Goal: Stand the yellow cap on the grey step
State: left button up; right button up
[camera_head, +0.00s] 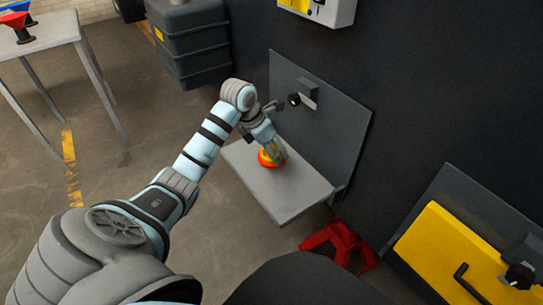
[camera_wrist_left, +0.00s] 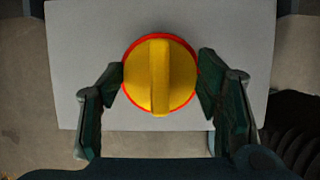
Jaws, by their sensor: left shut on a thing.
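The yellow cap (camera_wrist_left: 160,75) is round with a raised bar across its top and a red rim. In the left wrist view it sits between the two fingers of my left gripper (camera_wrist_left: 160,84), which is shut on its sides. In the head view the cap (camera_head: 267,159) is at the grey step (camera_head: 300,195), with my left gripper (camera_head: 274,149) over it. The step is a flat plate; it also shows in the left wrist view (camera_wrist_left: 85,45) behind the cap. I cannot tell whether the cap touches the step. My right gripper is not in view.
A dark upright panel with a black knob (camera_head: 294,99) stands behind the step. A red stand (camera_head: 340,243) is on the floor below. A yellow panel with a black handle (camera_head: 455,255) is at the right. A table (camera_head: 40,38) and dark crates (camera_head: 190,40) stand at the back left.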

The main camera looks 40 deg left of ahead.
pick_arm(q)
notch_tip(320, 180, down, 4)
jog(key=shift+f+b, duration=0.15)
jog(key=shift+b, duration=0.65)
jog(key=shift+f, duration=0.1)
jog(key=o, duration=1.5)
jog(key=shift+c, duration=0.2)
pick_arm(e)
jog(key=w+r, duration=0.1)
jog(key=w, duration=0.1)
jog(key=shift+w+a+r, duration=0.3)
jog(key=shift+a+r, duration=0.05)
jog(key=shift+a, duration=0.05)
